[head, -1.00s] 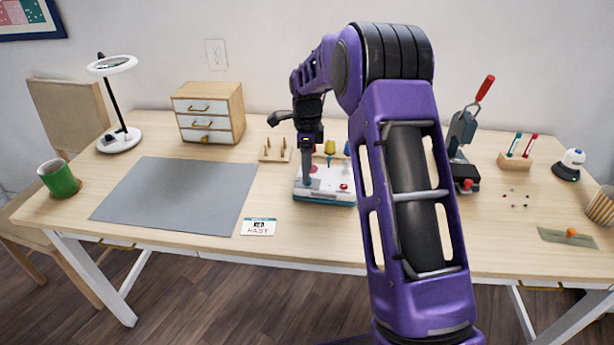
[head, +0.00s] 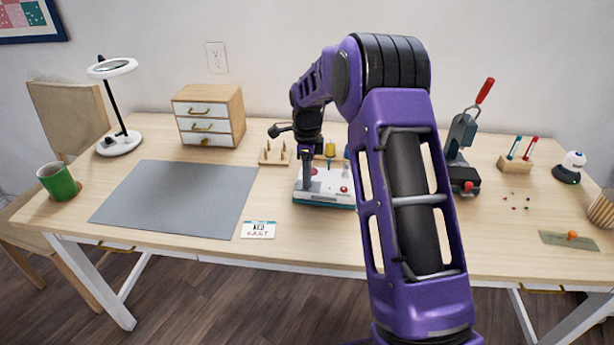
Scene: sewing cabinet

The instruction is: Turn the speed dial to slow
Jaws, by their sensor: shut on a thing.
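A small white machine with a teal base (head: 328,197) stands on the table at mid-picture, partly behind my arm. It has a red button and a yellow spool on it. My gripper (head: 306,187) points down at the left part of its top. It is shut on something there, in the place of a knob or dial. The speed dial itself is hidden by the fingers, so its setting cannot be read. A white card (head: 258,230) with a teal top edge lies in front of the machine, with lettering that seems to end in "FAST".
A grey mat (head: 175,200) lies left of the machine, and a peg stand (head: 274,157) stands behind it. A drawer box (head: 209,114) stands at the back. A press with a red handle (head: 462,140) is to the right.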

